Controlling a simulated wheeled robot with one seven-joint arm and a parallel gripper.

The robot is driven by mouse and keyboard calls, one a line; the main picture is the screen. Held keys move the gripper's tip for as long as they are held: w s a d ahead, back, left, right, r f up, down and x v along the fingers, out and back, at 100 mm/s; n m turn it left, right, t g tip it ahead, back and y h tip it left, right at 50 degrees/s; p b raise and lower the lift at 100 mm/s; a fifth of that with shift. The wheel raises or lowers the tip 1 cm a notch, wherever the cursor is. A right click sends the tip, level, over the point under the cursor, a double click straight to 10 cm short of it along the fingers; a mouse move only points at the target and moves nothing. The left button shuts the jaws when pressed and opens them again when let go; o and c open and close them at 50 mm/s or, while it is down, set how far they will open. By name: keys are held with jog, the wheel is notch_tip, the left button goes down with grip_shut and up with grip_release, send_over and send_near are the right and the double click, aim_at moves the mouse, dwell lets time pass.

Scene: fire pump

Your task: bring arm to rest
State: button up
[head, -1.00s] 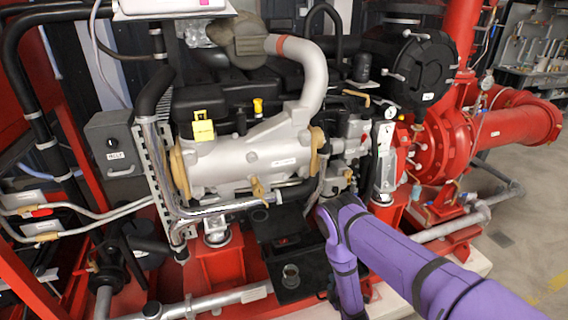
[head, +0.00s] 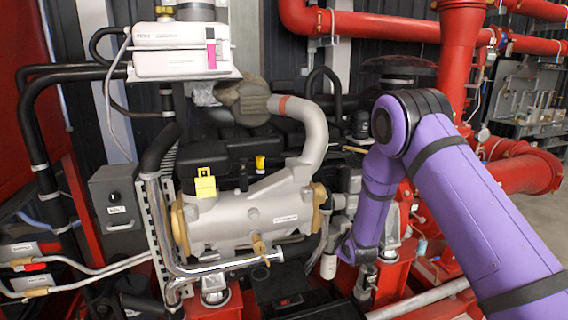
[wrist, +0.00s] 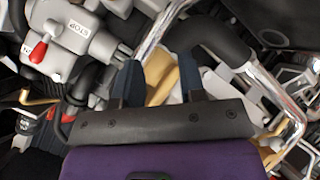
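My gripper (wrist: 158,72) shows in the wrist view with its two dark fingers apart. It looks open, with nothing held between them. A yellow part (wrist: 158,78) of the engine shows behind the gap; I cannot tell how far it is from the fingertips. In the head view my purple arm (head: 480,215) rises on the right, bends at a high elbow and drops toward the engine (head: 250,215). The fingers cannot be made out in the head view.
A red-handled valve marked STOP (wrist: 38,52) and a black hose (wrist: 208,42) are near the gripper in the wrist view. Red pipes (head: 380,25) run behind my arm. A grey control box (head: 115,205) and a white unit (head: 180,52) are at left.

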jog(key=s+d+r+m+g, duration=0.15)
jog(key=s+r, duration=0.35)
jog(key=r, duration=0.5)
jog(key=s+d+r+m, duration=0.2)
jog(key=s+r, duration=0.3)
jog(key=r, duration=0.5)
jog(key=s+d+r+m+g, duration=0.15)
jog(key=s+r, duration=0.35)
jog(key=r, duration=0.5)
jog(key=s+d+r+m+g, duration=0.1)
jog(key=s+r+m, duration=0.1)
jog(key=s, duration=0.9)
jog(key=s+d+r+m+g, duration=0.1)
jog(key=s+r, duration=0.3)
jog(key=s, duration=0.7)
jog(key=s+d+r+m+g, duration=0.1)
jog(key=s+d+r+m, duration=0.2)
jog(key=s, duration=0.8)
jog(key=shift+s+r+h, duration=0.25)
jog(key=shift+r+h, duration=0.05)
jog(key=shift+h, duration=0.1)
